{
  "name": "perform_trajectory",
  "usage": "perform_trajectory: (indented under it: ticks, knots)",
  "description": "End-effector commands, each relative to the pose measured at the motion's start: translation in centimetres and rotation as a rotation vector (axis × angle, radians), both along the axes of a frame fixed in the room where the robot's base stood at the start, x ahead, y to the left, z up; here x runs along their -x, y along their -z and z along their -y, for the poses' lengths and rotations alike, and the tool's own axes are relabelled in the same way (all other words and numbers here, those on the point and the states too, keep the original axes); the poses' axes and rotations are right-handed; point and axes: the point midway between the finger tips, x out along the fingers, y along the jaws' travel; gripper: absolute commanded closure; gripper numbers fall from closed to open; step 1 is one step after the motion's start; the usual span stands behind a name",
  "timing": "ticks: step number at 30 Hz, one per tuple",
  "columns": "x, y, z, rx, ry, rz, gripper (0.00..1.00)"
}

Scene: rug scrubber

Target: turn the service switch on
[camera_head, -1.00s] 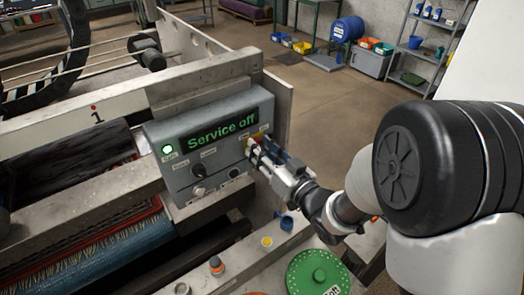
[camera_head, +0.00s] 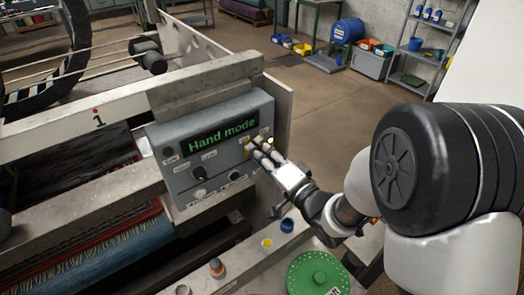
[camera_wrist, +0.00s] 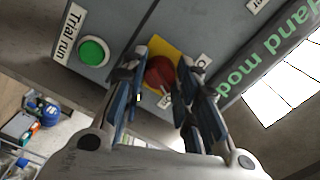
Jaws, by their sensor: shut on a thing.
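The grey control panel (camera_head: 183,180) stands at the left of my gripper in the head view. Its display (camera_head: 222,137) reads "Hand mode" in green. In the wrist view a red switch knob (camera_wrist: 159,72) sits on a yellow plate (camera_wrist: 165,46), with labels beside it partly hidden by my fingers. My gripper (camera_head: 257,150) reaches the panel's right side, and its fingers are shut on the red knob. In the head view the fingers hide the knob. The round lamp (camera_head: 169,151) at the panel's upper left is dark.
A green "Trial run" button (camera_wrist: 93,52) is left of the knob in the wrist view. A black knob (camera_head: 199,172) is lower on the panel. A green round disc (camera_head: 318,272) and small caps lie on the ledge in front.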

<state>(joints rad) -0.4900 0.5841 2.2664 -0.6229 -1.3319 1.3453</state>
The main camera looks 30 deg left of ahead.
Motion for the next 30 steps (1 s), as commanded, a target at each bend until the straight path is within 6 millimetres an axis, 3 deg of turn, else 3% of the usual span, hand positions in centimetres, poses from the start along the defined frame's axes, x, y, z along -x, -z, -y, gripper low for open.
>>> perform_trajectory:
  ticks: [12, 29, 30]
  knots:
    - [-0.02, -0.06, 0.0, -0.093, 0.001, -0.179, 0.96]
    - [-0.01, -0.04, -0.01, -0.109, 0.0, -0.21, 0.96]
    - [0.0, -0.03, -0.01, -0.109, 0.0, -0.21, 0.71]
